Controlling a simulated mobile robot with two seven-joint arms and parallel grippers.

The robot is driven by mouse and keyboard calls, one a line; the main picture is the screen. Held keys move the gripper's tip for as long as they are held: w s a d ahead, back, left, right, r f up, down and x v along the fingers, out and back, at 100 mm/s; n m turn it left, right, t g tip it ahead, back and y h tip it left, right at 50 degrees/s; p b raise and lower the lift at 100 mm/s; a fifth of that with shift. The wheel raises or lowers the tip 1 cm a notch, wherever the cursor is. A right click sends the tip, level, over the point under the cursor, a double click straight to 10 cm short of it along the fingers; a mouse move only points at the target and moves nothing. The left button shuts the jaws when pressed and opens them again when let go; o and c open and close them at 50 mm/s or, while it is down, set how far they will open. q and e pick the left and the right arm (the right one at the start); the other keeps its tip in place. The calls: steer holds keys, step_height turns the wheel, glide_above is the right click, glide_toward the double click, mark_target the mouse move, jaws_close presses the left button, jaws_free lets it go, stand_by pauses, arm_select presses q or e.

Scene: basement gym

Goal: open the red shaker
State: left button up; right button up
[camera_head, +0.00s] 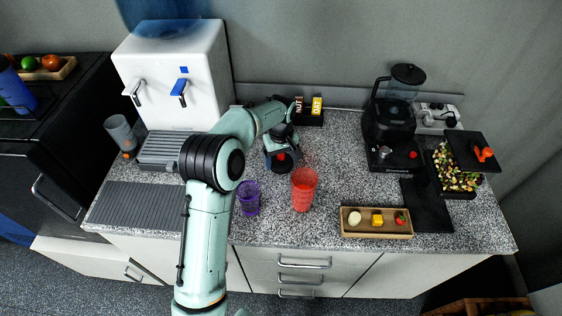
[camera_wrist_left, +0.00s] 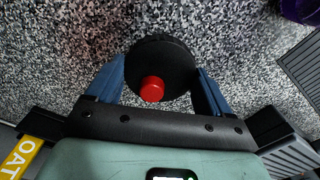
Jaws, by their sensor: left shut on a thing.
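The red shaker (camera_head: 304,190) stands upright on the speckled counter, and its top shows no lid. My left gripper (camera_head: 281,158) is behind and to the left of the shaker, apart from it. It is shut on a round black lid with a red cap (camera_head: 280,165). In the left wrist view the black lid (camera_wrist_left: 165,60) sits between the two blue fingers (camera_wrist_left: 160,85), with the red cap facing the camera. I cannot tell whether the lid touches the counter. My right gripper is not in view.
A purple cup (camera_head: 248,198) stands left of the shaker. A wooden tray with food (camera_head: 376,233) lies to the right. A black blender (camera_head: 390,125) and two small boxes (camera_head: 308,106) stand farther back. A white dispenser (camera_head: 175,75) is at the left. Counter between shaker and blender is clear.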

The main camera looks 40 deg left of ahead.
mark_target(281, 161)
arm_select(q)
steer(key=shift+f, duration=0.6)
steer(key=shift+f, duration=0.2)
steer(key=o, duration=1.1)
steer(key=shift+c, duration=0.2)
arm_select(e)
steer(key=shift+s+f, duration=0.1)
arm_select(q)
steer(key=shift+r, duration=0.1)
step_height(281, 161, up, 12)
steer(key=p, duration=0.1)
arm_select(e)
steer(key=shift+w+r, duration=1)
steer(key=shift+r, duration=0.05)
